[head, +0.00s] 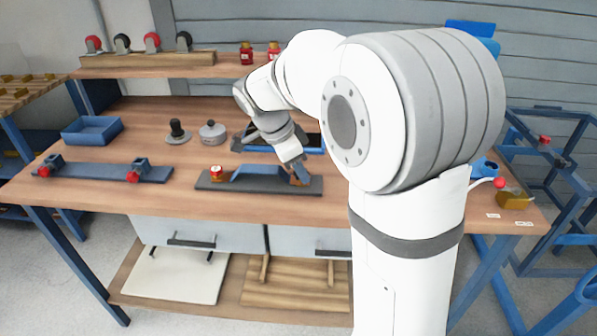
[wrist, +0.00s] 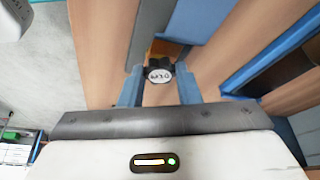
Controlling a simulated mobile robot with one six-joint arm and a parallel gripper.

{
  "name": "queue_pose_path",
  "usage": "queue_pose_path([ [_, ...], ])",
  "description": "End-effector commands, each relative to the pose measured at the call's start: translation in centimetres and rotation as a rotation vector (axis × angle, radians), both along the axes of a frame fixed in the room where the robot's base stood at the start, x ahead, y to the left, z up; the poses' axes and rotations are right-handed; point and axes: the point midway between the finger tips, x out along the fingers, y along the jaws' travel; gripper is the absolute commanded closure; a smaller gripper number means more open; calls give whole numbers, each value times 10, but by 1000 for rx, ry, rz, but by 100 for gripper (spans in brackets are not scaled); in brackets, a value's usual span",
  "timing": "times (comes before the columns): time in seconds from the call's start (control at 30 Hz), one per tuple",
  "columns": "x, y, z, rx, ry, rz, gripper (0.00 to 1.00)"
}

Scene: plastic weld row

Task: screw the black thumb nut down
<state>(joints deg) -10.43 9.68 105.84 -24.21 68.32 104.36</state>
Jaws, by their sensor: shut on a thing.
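The black thumb nut (wrist: 159,71) has a pale round top marked M10, seen from above in the wrist view. My gripper (wrist: 160,82) has its two blue fingers on either side of it, shut on it. In the head view my gripper (head: 299,178) points down at the right end of a dark base plate (head: 225,184). There the nut cannot be made out behind the fingers. A blue bar (head: 262,172) lies along the plate. A red knob with a pale top (head: 215,170) stands at the plate's left end. Whether the nut is seated cannot be told.
A dark rail (head: 100,173) with red-knobbed clamps lies to the left. A blue tray (head: 92,130), a black-knobbed piece (head: 178,133) and a grey lidded piece (head: 212,132) stand behind. A dark blue-edged tray is close behind my gripper. The front table strip is clear.

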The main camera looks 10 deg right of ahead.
Motion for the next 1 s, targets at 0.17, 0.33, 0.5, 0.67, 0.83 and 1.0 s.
queue_pose_path([
  [0.17, 3, -2, 2, -4, -1, -290, 91],
  [0.33, 4, -1, 2, -3, -3, -504, 91],
  [0.5, 4, -1, 1, -2, -5, -551, 91],
  [0.67, 4, 0, 1, -1, -5, -549, 68],
  [0.83, 3, 0, 0, -1, -4, -547, 54],
  [1.0, 3, 1, 0, 0, -3, -547, 50],
])
